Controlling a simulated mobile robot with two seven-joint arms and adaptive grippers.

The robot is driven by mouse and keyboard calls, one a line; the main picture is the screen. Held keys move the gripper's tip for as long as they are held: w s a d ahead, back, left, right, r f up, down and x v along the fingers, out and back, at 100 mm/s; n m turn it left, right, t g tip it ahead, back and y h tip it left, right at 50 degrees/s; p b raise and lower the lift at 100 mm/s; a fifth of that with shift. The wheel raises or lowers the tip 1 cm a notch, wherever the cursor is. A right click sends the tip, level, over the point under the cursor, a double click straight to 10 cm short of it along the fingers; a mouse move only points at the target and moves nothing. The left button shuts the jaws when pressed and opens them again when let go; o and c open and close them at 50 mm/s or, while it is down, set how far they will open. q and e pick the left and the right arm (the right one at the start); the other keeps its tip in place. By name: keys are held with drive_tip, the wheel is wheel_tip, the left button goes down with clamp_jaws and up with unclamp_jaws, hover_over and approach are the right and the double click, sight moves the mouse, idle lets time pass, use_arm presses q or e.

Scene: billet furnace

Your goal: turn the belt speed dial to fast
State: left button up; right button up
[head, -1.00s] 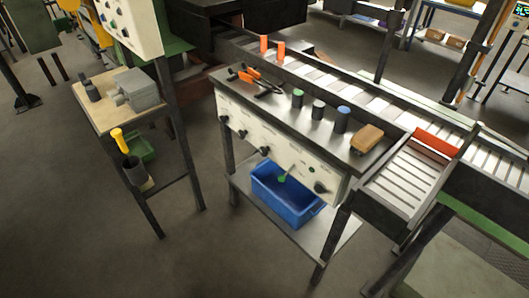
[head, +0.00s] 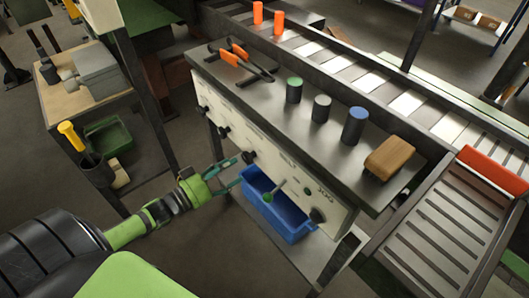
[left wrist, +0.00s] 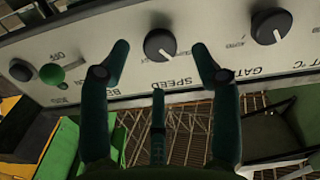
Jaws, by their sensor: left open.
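The belt speed dial (head: 249,157) is a dark round knob on the pale sloping front panel (head: 285,180) of the workbench. In the left wrist view the dial (left wrist: 160,45) sits above the upside-down word SPEED; its small scale labels are too blurred to read. My left gripper (head: 235,172) is open in front of the panel. I cannot tell how far the tips are from the panel. My right gripper is not in view.
Beside the dial are the gate dial (left wrist: 270,26) and a green-tipped lever (head: 268,197). A blue bin (head: 280,212) stands below the panel. Several cylinders and a brown block (head: 389,158) are on the bench top. A side table (head: 75,95) stands at left.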

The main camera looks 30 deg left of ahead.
sight(245, 160)
use_arm(q)
drive_tip(key=shift+w+d+r, duration=0.2)
drive_tip(key=shift+w, duration=0.2)
drive_tip(key=x, duration=0.4)
drive_tip(key=shift+w+f, duration=0.1)
drive_tip(key=shift+w, duration=0.05)
drive_tip(key=shift+w+d+p, duration=0.2)
drive_tip(key=shift+w+p, duration=0.1)
drive_tip(key=shift+w, duration=0.05)
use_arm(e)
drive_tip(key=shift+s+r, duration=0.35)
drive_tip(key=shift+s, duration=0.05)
use_arm(q)
drive_tip(key=shift+c, duration=0.4)
drive_tip(key=c, duration=1.1)
